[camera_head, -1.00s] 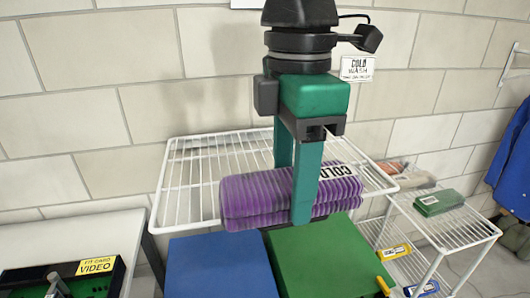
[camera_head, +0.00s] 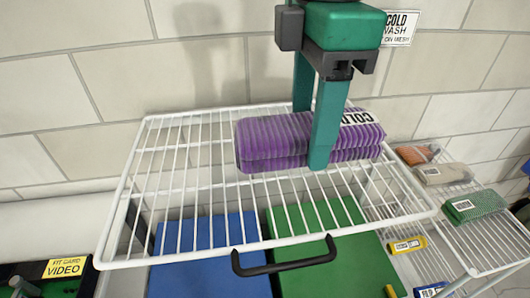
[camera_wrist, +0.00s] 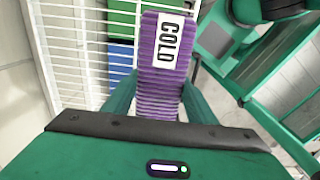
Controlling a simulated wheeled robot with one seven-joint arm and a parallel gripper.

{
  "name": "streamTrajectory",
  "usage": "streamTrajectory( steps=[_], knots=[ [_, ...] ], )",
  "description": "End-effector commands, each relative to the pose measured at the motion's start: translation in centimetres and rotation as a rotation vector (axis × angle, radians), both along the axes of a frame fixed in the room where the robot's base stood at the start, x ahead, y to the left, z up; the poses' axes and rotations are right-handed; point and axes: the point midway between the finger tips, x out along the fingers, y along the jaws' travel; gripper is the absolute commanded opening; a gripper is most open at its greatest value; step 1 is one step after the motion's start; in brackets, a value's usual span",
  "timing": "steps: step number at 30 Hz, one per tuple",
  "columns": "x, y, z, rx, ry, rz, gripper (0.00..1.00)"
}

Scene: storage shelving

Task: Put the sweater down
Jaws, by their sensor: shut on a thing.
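The sweater (camera_head: 262,142) is a purple folded, ribbed bundle with a white COLD label. My gripper (camera_head: 312,138) is shut on it, one finger in front and one behind, right of its middle. The sweater is level, over the back half of a white wire rack (camera_head: 124,185). I cannot tell whether it touches the wires. In the wrist view the sweater (camera_wrist: 160,85) sits between both fingers with its label facing up, the wires to its left.
The rack has a black front handle (camera_head: 285,268). A blue panel (camera_head: 205,245) and a green panel (camera_head: 330,255) show beneath its wires. A lower wire rack at right holds a green bundle (camera_head: 474,206). A COLD WASH sign (camera_head: 400,27) hangs behind. The upper rack's left side is clear.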

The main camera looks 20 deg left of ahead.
Motion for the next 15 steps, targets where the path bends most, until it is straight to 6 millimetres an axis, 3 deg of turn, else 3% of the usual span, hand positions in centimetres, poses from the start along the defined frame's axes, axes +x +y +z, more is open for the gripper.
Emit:
streamTrajectory(
  steps=[8,15],
  knots=[
    [0.0,0.2,-0.1,0.000,0.000,0.004,0.22],
    [3.5,-0.4,-2.3,-0.002,0.002,0.000,0.22]
  ],
)
